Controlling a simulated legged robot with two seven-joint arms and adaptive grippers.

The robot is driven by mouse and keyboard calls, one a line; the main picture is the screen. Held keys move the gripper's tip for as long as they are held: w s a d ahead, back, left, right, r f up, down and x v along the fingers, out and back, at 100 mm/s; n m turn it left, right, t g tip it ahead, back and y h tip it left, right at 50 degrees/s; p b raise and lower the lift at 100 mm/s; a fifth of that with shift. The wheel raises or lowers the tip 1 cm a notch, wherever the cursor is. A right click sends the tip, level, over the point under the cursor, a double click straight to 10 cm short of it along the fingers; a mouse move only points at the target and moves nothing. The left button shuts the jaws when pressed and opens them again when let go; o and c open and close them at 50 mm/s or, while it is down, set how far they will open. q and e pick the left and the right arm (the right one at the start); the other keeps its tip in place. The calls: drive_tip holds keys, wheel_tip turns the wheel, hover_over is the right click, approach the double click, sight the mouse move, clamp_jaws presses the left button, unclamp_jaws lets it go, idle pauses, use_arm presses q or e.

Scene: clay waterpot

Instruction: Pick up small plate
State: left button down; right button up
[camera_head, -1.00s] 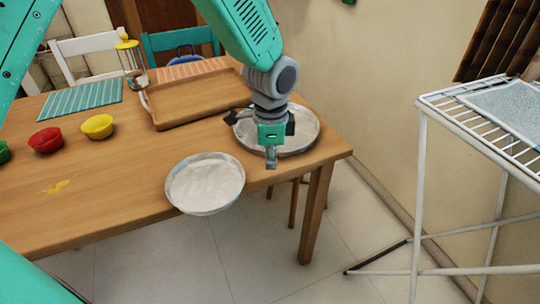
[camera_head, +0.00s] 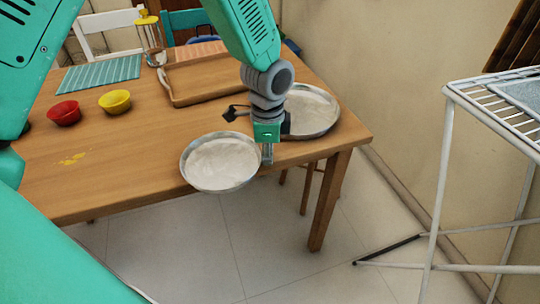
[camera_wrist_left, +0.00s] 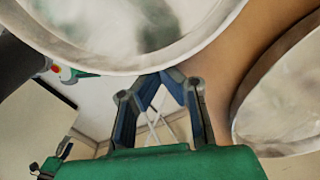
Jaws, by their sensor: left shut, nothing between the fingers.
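Two shallow round metal plates are on the wooden table (camera_head: 130,175). The nearer plate (camera_head: 221,163) overhangs the front edge and looks the smaller; it also fills the top of the left wrist view (camera_wrist_left: 130,25). The farther plate (camera_head: 312,108) is near the right corner, partly hidden by my arm; it also shows in the left wrist view (camera_wrist_left: 285,105). My left gripper (camera_head: 267,157) points down just right of the nearer plate's rim, at the table edge. Its fingers (camera_wrist_left: 163,78) are shut with nothing between them. Whether they touch the rim is unclear. My right gripper is out of view.
A wooden tray (camera_head: 203,78), red bowl (camera_head: 64,113), yellow bowl (camera_head: 115,101) and green striped mat (camera_head: 99,74) are farther back on the table. Chairs stand behind it. A white rack (camera_head: 440,165) is at the right. The floor before the table is clear.

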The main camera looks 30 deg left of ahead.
use_arm(q)
drive_tip(key=shift+s+a+r+p, duration=0.25)
drive_tip(key=shift+a+p, duration=0.25)
drive_tip(key=shift+p, duration=0.25)
drive_tip(key=shift+s+a+f, duration=0.1)
drive_tip(key=shift+s+a, duration=0.05)
drive_tip(key=shift+a, duration=0.1)
drive_tip(key=shift+a+f, duration=0.1)
drive_tip(key=shift+f, duration=0.05)
